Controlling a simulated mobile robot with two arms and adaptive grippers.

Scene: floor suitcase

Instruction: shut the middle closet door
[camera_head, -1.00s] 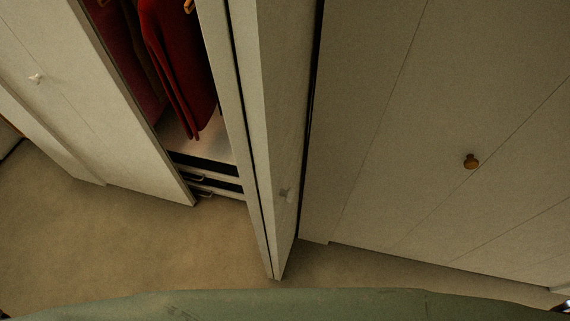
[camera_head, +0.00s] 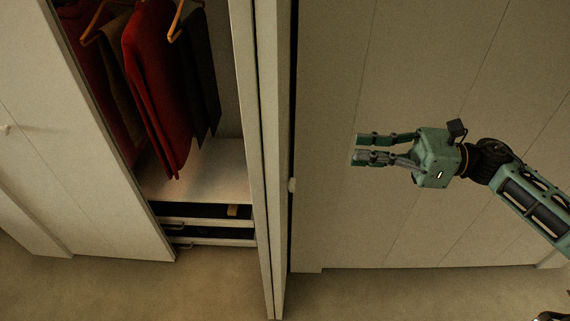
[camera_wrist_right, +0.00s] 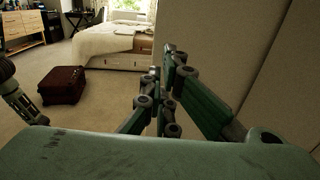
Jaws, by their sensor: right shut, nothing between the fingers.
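The middle closet door (camera_head: 265,150) is a pale bifold door, folded and seen nearly edge-on, standing out from the closet front. A small pale knob (camera_head: 291,185) shows on its right side. The closet opening left of it is uncovered. My right gripper (camera_head: 358,149) is to the right of the folded door, apart from it, pointing left with its fingers shut and empty. The gripper also shows in the right wrist view (camera_wrist_right: 168,90). My left gripper is not in view.
Red and dark clothes (camera_head: 150,95) hang inside the closet above drawers (camera_head: 205,240). A closed pale closet panel (camera_head: 400,220) stands behind my right gripper. In the right wrist view, a dark red suitcase (camera_wrist_right: 62,85) lies on the open carpet near a bed (camera_wrist_right: 115,42).

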